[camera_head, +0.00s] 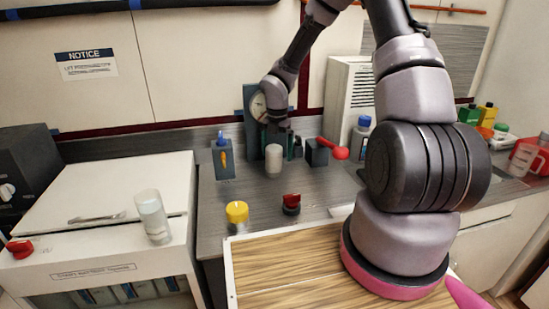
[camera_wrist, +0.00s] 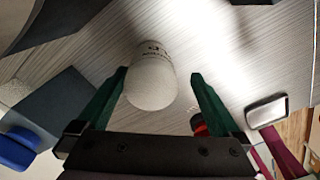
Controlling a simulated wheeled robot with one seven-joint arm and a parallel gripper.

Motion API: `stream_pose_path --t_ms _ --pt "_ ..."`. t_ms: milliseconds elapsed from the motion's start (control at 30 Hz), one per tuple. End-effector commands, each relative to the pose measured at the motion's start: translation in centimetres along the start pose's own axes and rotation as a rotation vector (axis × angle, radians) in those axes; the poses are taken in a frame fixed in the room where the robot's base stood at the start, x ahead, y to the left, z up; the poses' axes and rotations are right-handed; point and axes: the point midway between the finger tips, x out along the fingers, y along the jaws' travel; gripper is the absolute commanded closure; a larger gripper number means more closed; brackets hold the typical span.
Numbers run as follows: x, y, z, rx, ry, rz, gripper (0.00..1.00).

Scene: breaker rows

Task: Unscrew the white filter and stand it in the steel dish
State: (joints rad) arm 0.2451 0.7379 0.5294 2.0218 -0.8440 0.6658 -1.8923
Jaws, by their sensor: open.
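The white filter (camera_head: 274,160) is a short rounded cylinder at the back of the grey counter, in front of a blue-grey upright panel with a gauge. In the wrist view the filter (camera_wrist: 150,82) lies between my gripper's two green fingers (camera_wrist: 158,74), with a visible gap on the right and a very narrow one on the left. A shiny rectangular tray-like piece (camera_wrist: 267,110) at the right of the wrist view may be the steel dish; I cannot tell for sure.
A yellow knob (camera_head: 237,212) and a red knob (camera_head: 291,203) stand on the counter's front part. A red-ended lever (camera_head: 340,153) is right of the filter. A blue-topped block (camera_head: 223,160) is left. A clear cylinder (camera_head: 152,217) stands on the white cabinet.

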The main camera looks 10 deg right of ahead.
Motion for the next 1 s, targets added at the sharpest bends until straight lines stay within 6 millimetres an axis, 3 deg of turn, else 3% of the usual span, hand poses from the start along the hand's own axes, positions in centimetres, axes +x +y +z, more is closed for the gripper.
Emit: stream_pose_path --t_ms 33,500,600,1000 --pt "-0.38 1.58 -0.36 -0.171 -0.018 0.016 0.00" --pt "-0.26 1.16 -0.28 0.758 -0.008 0.016 0.00" --pt "-0.24 1.02 -0.23 0.882 -0.007 0.015 0.00" --pt "-0.21 0.90 -0.21 0.929 -0.005 0.013 0.00"
